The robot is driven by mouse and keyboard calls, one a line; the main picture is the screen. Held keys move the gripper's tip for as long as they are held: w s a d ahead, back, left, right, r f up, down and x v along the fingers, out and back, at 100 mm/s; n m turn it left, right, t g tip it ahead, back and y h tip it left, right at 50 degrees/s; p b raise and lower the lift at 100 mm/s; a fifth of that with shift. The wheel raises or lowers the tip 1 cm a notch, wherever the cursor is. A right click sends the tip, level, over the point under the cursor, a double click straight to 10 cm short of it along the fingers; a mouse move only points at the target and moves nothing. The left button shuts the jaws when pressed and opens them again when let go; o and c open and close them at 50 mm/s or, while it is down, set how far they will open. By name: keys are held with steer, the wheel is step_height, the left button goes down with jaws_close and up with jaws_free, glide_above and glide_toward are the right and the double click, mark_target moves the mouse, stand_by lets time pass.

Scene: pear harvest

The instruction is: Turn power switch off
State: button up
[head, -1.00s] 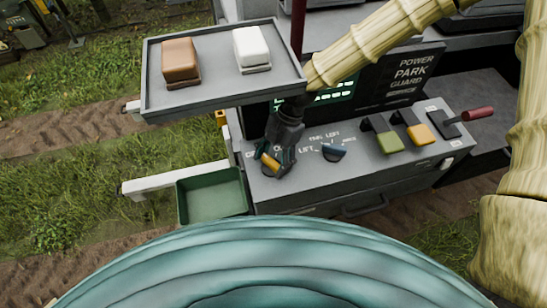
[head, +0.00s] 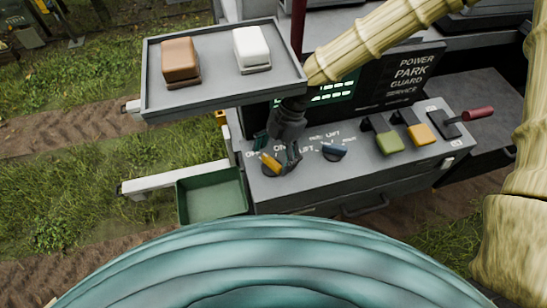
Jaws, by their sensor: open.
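My gripper (head: 279,160) points down over the left end of the grey control panel (head: 330,188). Its fingers are open around a yellow knob (head: 271,163) on a round dark base; I cannot tell whether they touch it. The label beside this knob is partly hidden by the gripper, so I cannot read whether it is the power switch. A dark blue knob (head: 334,152) sits to its right, near lettering that reads "LIFT". The black sign (head: 402,75) behind the panel reads "POWER PARK GUARD SERVICE".
Green (head: 389,143) and yellow (head: 421,134) levers and a red-handled lever (head: 476,114) stand on the panel's right. A tray (head: 215,91) with brown (head: 180,59) and white (head: 250,48) blocks overhangs the upper left. A green bin (head: 213,204) sits left of the panel.

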steer(key=v, duration=0.6)
steer(key=shift+d, duration=0.1)
stand_by(0.4)
